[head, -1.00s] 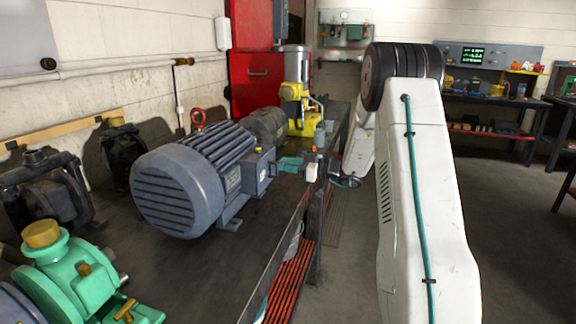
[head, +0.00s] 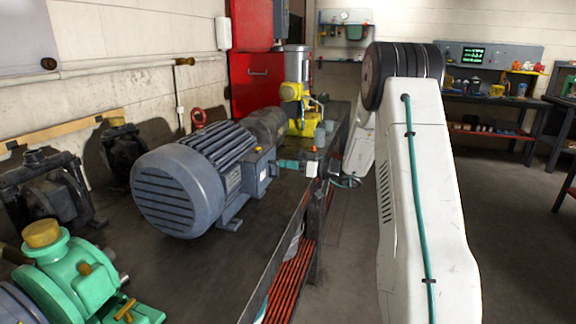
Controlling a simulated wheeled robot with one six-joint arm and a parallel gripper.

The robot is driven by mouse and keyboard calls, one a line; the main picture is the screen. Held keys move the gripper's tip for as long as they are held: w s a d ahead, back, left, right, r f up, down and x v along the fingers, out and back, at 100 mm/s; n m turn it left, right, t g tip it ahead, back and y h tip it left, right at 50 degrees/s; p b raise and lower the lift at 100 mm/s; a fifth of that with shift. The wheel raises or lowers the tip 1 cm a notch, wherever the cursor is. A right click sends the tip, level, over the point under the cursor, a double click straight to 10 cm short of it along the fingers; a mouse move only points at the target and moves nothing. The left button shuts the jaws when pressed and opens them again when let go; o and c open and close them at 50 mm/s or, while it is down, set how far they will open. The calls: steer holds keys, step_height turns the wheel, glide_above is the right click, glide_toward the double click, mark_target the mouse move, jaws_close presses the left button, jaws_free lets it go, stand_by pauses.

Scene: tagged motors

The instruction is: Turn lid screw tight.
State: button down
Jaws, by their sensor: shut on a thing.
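The large grey-blue motor (head: 185,190) lies on the bench with its ribbed round end towards me. A grey terminal box (head: 264,170) is on its right side, with a small orange spot on top. My gripper (head: 287,163) shows small and teal at the right of this box, close against it. It is shut at the box's side, where the lid screw sits. The screw itself is too small and covered to make out. My white forearm (head: 361,150) comes down behind my upper arm, with a teal cable near the wrist.
A green pump (head: 70,270) stands front left and dark pumps (head: 50,190) behind it. A yellow machine (head: 300,118) stands beyond the motor, before a red cabinet (head: 257,80). The floor at right is clear.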

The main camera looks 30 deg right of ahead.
steer(key=shift+d+n, duration=0.15)
steer(key=shift+n, duration=11.85)
